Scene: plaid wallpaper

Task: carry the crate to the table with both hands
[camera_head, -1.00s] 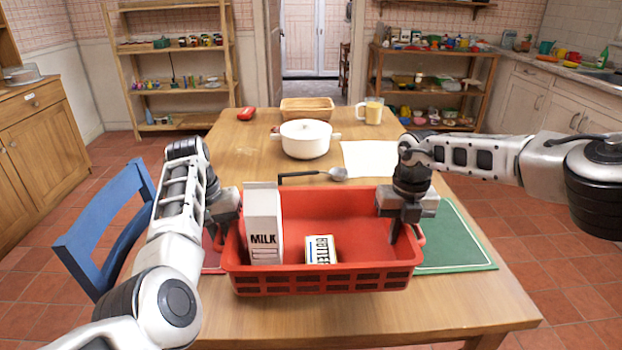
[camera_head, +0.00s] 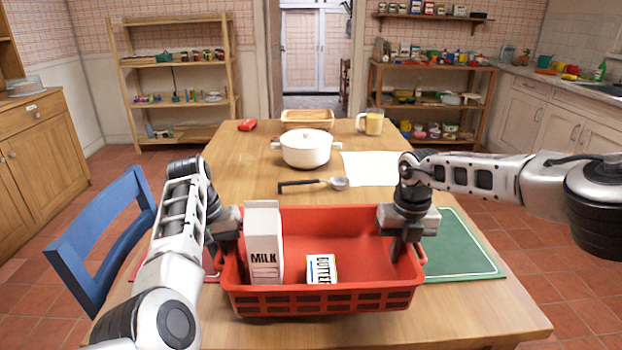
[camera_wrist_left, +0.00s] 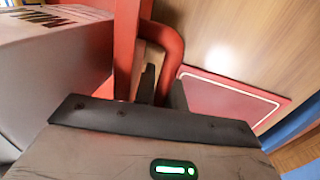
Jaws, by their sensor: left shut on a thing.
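The red crate (camera_head: 320,302) is level over the near end of the wooden table (camera_head: 240,165); I cannot tell whether its bottom touches the top. A milk carton (camera_head: 264,245) stands upright inside at the left, and a butter box (camera_head: 321,268) is right of it. My left gripper (camera_head: 232,240) is shut on the crate's left handle, a red loop that also shows in the left wrist view (camera_wrist_left: 172,45). My right gripper (camera_head: 400,250) has its fingers down at the crate's right handle; their gap is hidden.
A green placemat (camera_head: 465,250) lies right of the crate, and a red placemat (camera_wrist_left: 225,100) lies left. A ladle (camera_head: 315,184), white pot (camera_head: 305,148) and paper (camera_head: 370,168) lie beyond. A blue chair (camera_head: 95,235) stands at the left.

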